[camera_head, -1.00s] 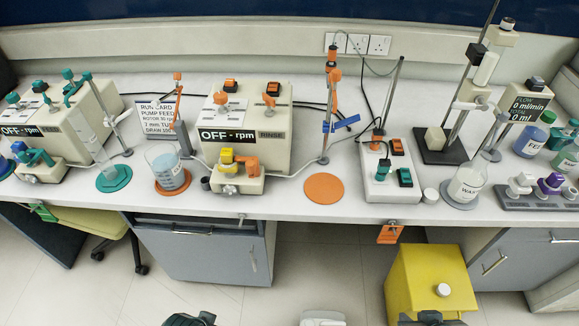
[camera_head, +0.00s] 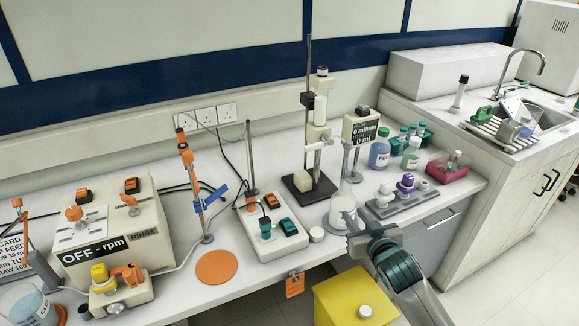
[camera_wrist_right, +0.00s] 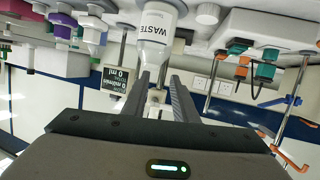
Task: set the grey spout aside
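In the head view, a grey rack (camera_head: 405,206) on the bench holds a purple piece (camera_head: 405,184) between pale grey-white pieces, one (camera_head: 386,190) at its left and one (camera_head: 423,186) at its right. I cannot tell for sure which is the grey spout. My right gripper (camera_head: 358,222) is at the bench's front edge, left of the rack and close to the waste beaker (camera_head: 342,208). In the right wrist view, its fingers (camera_wrist_right: 164,82) are apart and nothing is clearly gripped; the waste beaker (camera_wrist_right: 155,22) shows beyond the fingertips. My left gripper is out of view.
A stand (camera_head: 312,185) with a tall rod is behind the beaker. A switch box (camera_head: 268,228) is to the left, near a bare orange disc (camera_head: 216,266). A yellow bin (camera_head: 350,300) is below the bench.

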